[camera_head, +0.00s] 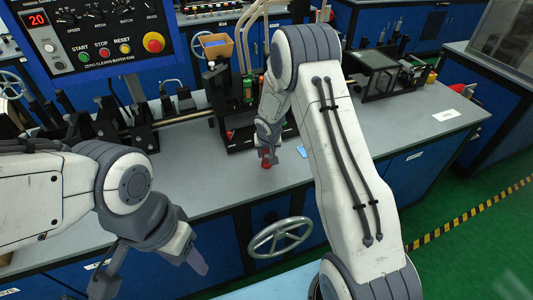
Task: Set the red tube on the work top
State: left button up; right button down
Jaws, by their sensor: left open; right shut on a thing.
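The red tube (266,162) is a small red piece at the tip of my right gripper (268,153). My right gripper is shut on it and points down at the grey work top (222,180), near its front edge. The tube looks upright, and its upper part is hidden by the fingers. I cannot tell whether its lower end touches the surface. My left gripper (150,272) is open and empty, low in front of the bench, well apart from the tube.
A control panel (100,35) stands at the upper left. A dark machine with a rail (180,118) runs along the back of the work top. A handwheel (280,236) sticks out from the blue bench front. The work top right of my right arm holds a dark framed box (372,72).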

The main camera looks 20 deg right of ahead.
jog(key=c, duration=0.5)
grip_release()
jog(key=shift+r+p, duration=0.25)
jog(key=shift+p, duration=0.15)
jog(key=d+v, duration=0.1)
jog(key=v, duration=0.9)
jog(key=s+a+r+n, duration=0.3)
jog(key=s+a+r, duration=0.4)
jog(key=s+a, duration=0.25)
jog(key=s+a+r+n+g, duration=0.1)
jog(key=s+a+n, duration=0.1)
jog(key=s, duration=0.6)
jog(key=s+a+r+n+g+y, duration=0.1)
jog(key=s+a+r+n, duration=0.1)
jog(key=s, duration=0.6)
jog(key=s+a+r+n+g+y, duration=0.1)
jog(key=s+a+n+g, duration=0.1)
jog(key=s, duration=0.7)
jog(key=shift+a+r+n, duration=0.15)
jog(key=shift+a+n, duration=0.1)
jog(key=shift+a, duration=0.4)
jog(key=shift+a+r+n, duration=0.1)
jog(key=shift+a+n, duration=0.15)
jog(key=shift+a, duration=0.4)
